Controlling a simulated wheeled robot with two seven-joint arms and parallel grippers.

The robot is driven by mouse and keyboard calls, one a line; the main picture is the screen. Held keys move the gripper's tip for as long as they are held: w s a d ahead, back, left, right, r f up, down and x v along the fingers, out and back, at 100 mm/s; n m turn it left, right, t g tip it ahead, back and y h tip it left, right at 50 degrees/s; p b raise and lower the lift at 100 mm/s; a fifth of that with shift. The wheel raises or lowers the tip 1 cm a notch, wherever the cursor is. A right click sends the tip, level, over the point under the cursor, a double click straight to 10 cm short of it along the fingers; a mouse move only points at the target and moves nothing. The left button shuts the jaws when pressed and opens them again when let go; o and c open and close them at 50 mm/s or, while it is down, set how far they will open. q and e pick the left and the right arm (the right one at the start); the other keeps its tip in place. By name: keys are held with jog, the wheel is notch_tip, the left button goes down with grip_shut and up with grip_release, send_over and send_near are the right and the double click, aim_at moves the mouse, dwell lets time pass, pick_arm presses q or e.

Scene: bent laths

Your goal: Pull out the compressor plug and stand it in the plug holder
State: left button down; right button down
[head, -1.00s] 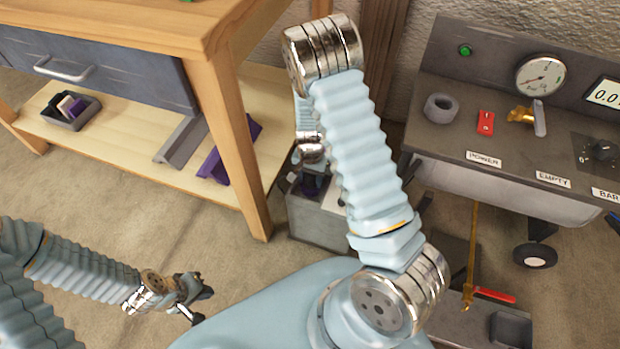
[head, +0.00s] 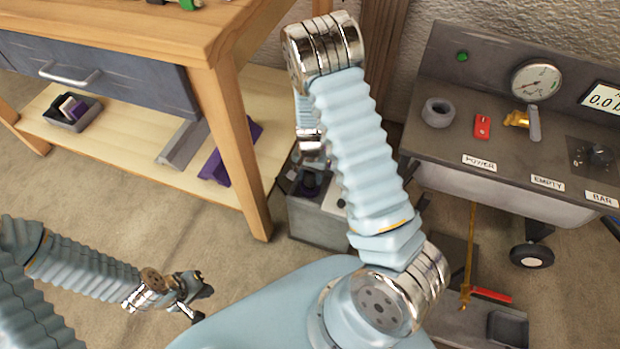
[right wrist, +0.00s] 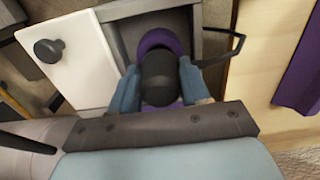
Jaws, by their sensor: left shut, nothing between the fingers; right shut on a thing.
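In the right wrist view, my right gripper (right wrist: 160,92) is shut on a black, round-topped plug (right wrist: 158,75). A purple ring-shaped part (right wrist: 160,43) shows just behind the plug. Both are over the open grey compartment of a box (right wrist: 190,18). In the head view, my right gripper (head: 311,180) is low at this grey box (head: 318,225), partly hidden by my arm. Whether the plug is clear of its seat cannot be told. My left gripper (head: 200,302) is shut and empty at the lower left. I cannot clearly identify the plug holder; a grey ring (head: 437,112) stands on the compressor panel.
The box has a white top with a black knob (right wrist: 48,50). A wooden bench (head: 228,130) stands close on the left, its shelf holding a tray (head: 72,112) and purple and grey angled pieces. The compressor panel (head: 460,140), with gauge and red switch, is at right.

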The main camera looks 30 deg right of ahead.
jog(key=shift+r+p, duration=1.6)
jog(key=shift+r, duration=0.45)
jog(key=shift+w, duration=0.1)
